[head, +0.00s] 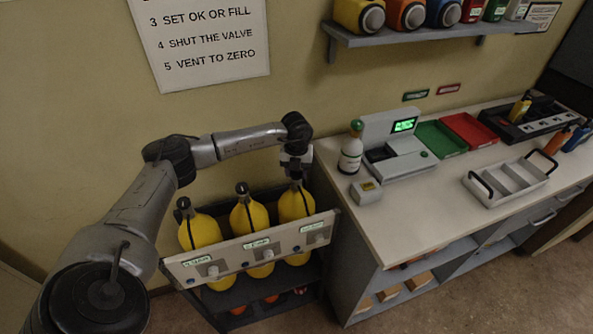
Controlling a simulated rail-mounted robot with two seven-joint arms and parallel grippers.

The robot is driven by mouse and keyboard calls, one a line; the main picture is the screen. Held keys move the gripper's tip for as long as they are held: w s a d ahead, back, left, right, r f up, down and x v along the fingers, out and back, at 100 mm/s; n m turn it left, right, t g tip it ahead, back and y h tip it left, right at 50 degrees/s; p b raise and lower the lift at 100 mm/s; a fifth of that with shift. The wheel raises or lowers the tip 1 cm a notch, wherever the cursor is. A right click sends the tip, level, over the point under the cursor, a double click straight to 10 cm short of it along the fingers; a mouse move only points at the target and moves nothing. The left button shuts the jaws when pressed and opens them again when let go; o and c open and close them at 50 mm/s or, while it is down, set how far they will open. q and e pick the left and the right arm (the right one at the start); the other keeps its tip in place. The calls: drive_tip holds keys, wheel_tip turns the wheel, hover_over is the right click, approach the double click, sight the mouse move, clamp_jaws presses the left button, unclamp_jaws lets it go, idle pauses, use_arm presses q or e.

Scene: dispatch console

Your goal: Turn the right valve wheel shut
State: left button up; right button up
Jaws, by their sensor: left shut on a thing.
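Three yellow cylinders stand in a rack (180,268): left (203,232), middle (249,217) and right (296,206). The left and middle ones have dark valve tops. My left gripper (296,178) reaches down from above onto the top of the right cylinder and is shut on its valve wheel. The wheel is mostly hidden by the gripper, so its turn cannot be read. My right gripper is not in view.
The rack's front panel carries green labels and pale knobs. A counter (400,225) to the right holds a white bottle with green cap (351,150), a scale with green display (398,150), green (440,139) and red (468,131) trays, and a divided carrier (510,180). A shelf (420,34) hangs above.

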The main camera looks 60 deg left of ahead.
use_arm(q)
drive_tip(key=shift+m, duration=0.3)
drive_tip(key=m+p, duration=0.1)
drive_tip(key=m, duration=0.2)
drive_tip(key=shift+r, duration=0.1)
drive_tip(key=m+p, duration=0.1)
drive_tip(key=m, duration=0.9)
drive_tip(key=shift+m, duration=3)
drive_tip(key=o, duration=0.9)
